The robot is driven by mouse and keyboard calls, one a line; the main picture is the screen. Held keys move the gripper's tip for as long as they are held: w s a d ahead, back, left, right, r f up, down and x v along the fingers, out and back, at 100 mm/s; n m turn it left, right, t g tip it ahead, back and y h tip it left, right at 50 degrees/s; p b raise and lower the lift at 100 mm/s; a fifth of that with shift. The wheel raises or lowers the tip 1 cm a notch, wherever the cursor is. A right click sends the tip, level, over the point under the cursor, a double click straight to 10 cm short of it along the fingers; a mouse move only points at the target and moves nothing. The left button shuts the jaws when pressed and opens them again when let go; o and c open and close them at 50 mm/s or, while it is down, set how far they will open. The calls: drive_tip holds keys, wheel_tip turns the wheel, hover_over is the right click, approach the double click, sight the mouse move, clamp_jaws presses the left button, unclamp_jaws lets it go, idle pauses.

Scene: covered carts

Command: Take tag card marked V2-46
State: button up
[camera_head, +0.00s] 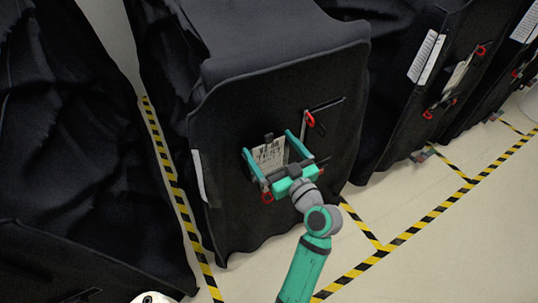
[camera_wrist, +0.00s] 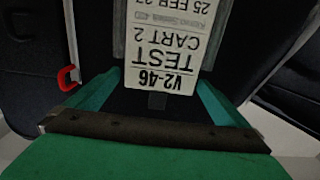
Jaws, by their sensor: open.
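The tag card marked V2-46 (camera_head: 270,154) hangs on the front of the black-covered middle cart (camera_head: 235,105). In the wrist view the card (camera_wrist: 165,45) appears upside down and reads "V2-46", "TEST CART 2" and a date cut off by the frame. My green gripper (camera_head: 268,145) is open in front of the cart, with one finger on each side of the card. In the wrist view the fingers (camera_wrist: 158,92) also stand apart on either side of the card's lower printed end. I cannot tell whether either finger touches the card.
Red clips (camera_head: 310,118) sit close to the card, and one shows in the wrist view (camera_wrist: 67,78). A white paper strip (camera_head: 200,175) is at the cart's left edge. Other covered carts stand on both sides.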

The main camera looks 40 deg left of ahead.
drive_tip(key=shift+w+a, duration=0.2)
drive_tip(key=shift+a, duration=0.35)
drive_tip(key=shift+c, duration=0.6)
drive_tip(key=c, duration=0.9)
